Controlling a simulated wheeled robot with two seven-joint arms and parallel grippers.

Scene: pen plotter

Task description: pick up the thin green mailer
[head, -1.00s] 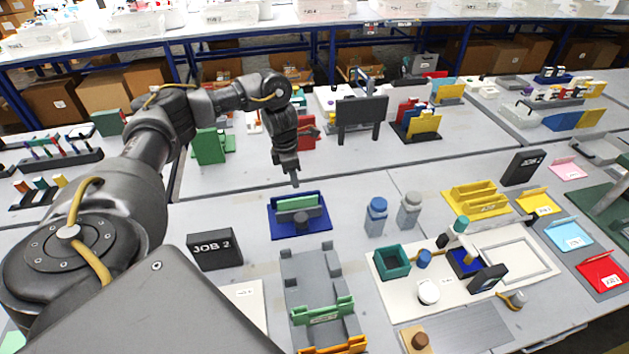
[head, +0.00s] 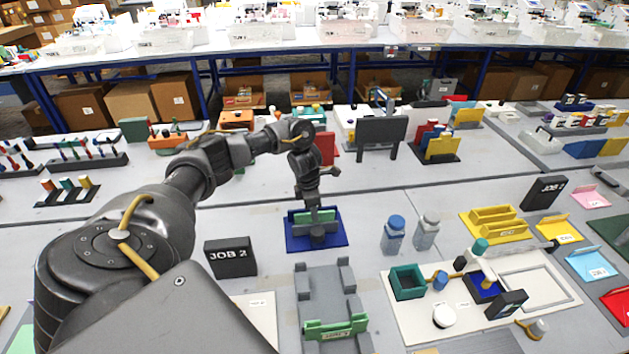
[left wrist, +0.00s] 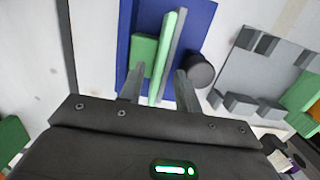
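The thin green mailer (head: 300,217) stands on edge in a blue holder (head: 293,245), partly hidden behind my left gripper. In the left wrist view the mailer (left wrist: 166,52) shows as a narrow light green strip beside a grey upright plate, with a darker green block (left wrist: 144,52) on its other side. My left gripper (head: 314,212) points down over the holder. In the left wrist view its fingers (left wrist: 160,82) are apart, one on each side of the strip, with gaps visible. Whether they touch anything cannot be told. My right gripper is not in view.
A dark cylinder (left wrist: 200,70) stands close beside the mailer. A grey fixture (head: 324,290) with a green piece (head: 335,328) lies in front.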

